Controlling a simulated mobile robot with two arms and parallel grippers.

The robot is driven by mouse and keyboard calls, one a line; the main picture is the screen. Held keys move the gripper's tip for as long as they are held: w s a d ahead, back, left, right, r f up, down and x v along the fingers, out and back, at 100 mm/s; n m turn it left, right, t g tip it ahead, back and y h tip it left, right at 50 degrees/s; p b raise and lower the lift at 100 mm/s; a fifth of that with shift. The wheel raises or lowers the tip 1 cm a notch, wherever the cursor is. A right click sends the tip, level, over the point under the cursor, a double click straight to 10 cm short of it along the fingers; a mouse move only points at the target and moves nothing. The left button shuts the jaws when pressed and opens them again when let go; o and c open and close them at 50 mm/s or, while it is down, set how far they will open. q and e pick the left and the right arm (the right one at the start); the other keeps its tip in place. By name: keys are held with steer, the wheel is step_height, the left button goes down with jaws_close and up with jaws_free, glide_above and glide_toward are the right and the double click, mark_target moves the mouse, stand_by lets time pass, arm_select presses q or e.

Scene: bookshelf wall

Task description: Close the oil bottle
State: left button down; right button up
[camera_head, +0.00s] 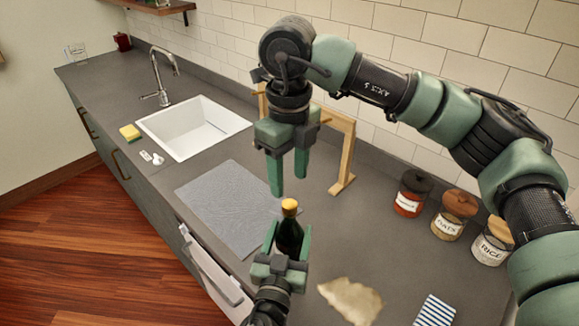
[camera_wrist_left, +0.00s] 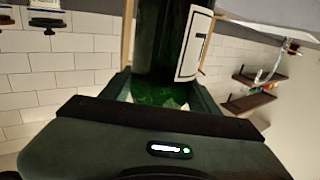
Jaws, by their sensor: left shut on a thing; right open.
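The oil bottle (camera_head: 290,235) is dark green and stands upright between the fingers of my left gripper (camera_head: 289,243), which is shut on it. A yellow-orange cap (camera_head: 289,206) sits at the top of the bottle; I cannot tell how tightly. The left wrist view shows the bottle's green glass (camera_wrist_left: 160,50) and a white label (camera_wrist_left: 195,45) close up, between the fingers. My right gripper (camera_head: 288,192) points down above the bottle, with its fingers open and empty. Its fingertips are close above the cap in the head view.
A wooden frame (camera_head: 346,150) stands behind the right gripper. A grey mat (camera_head: 225,200) lies left of the bottle, with the sink (camera_head: 190,130) beyond it. Several labelled jars (camera_head: 449,220), a beige cloth (camera_head: 350,298) and a striped cloth (camera_head: 435,312) are on the right.

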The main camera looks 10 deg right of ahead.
mark_target(289, 203)
steer(key=n, duration=0.7)
steer(key=shift+r+n, duration=0.25)
steer(key=shift+n, duration=0.05)
steer(key=n, duration=0.4)
steer(key=shift+r, duration=0.2)
steer(key=n, duration=0.5)
steer(key=shift+r, duration=0.1)
steer(key=n, duration=0.5)
steer(key=shift+r, duration=0.2)
steer(key=shift+f, duration=4.05)
jaws_close()
